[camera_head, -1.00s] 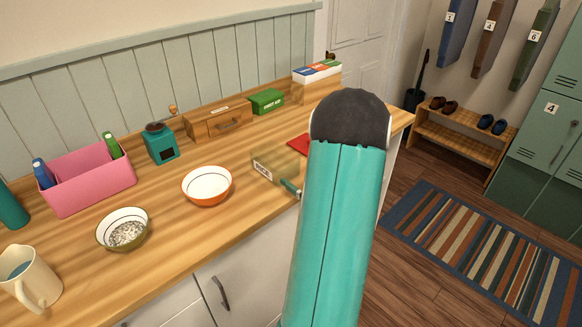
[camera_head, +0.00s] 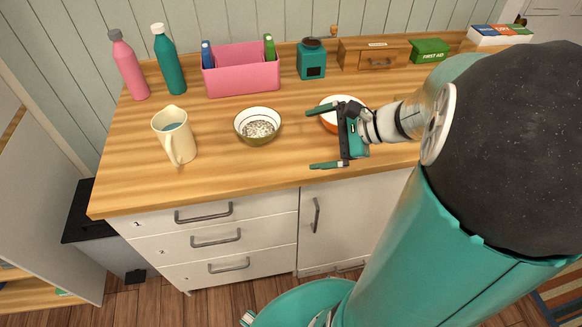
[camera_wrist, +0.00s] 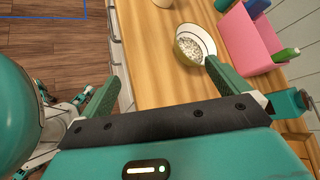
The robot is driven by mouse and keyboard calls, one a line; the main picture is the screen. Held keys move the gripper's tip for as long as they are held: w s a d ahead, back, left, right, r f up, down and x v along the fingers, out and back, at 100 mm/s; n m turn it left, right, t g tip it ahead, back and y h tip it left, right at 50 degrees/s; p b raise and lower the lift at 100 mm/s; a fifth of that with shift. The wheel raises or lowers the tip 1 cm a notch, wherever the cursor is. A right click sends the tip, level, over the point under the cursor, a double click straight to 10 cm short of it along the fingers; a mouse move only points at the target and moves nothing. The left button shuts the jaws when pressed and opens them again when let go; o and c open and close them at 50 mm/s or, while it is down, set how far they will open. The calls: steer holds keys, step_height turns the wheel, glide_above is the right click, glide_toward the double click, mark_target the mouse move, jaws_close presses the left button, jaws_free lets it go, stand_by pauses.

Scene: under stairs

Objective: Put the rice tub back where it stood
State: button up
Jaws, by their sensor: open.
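The rice tub is not clearly in view now; my arm covers the right part of the counter. My gripper (camera_head: 318,138) is open and empty above the counter's front part, its fingers pointing left. In the wrist view, the open fingers of my gripper (camera_wrist: 161,70) have bare counter between them. A bowl with white grains (camera_head: 258,113) stands left of my gripper, apart from it. It also shows beyond the fingers in the wrist view (camera_wrist: 202,35). A white and orange bowl (camera_head: 338,99) is partly hidden behind my gripper.
A cream jug (camera_head: 175,138) stands left on the wooden counter (camera_head: 220,170). Pink (camera_head: 130,68) and teal (camera_head: 170,62) bottles, a pink caddy (camera_head: 242,80), a teal canister (camera_head: 311,62), a wooden drawer box (camera_head: 373,56) and a first aid box (camera_head: 430,50) line the back.

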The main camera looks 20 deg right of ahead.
steer(key=s+a+r+n+g+h, duration=0.1)
steer(key=s+a+r+n+h, duration=0.2)
steer(key=n, duration=0.6)
steer(key=s+a+r+n+g+h, duration=0.1)
steer(key=s+a+r+n+h, duration=0.2)
steer(key=s+a+n+h, duration=0.2)
steer(key=shift+s+a+n+h, duration=0.4)
steer(key=shift+s+a+n, duration=0.6)
steer(key=shift+a+n, duration=1.1)
steer(key=shift+d+n, duration=0.3)
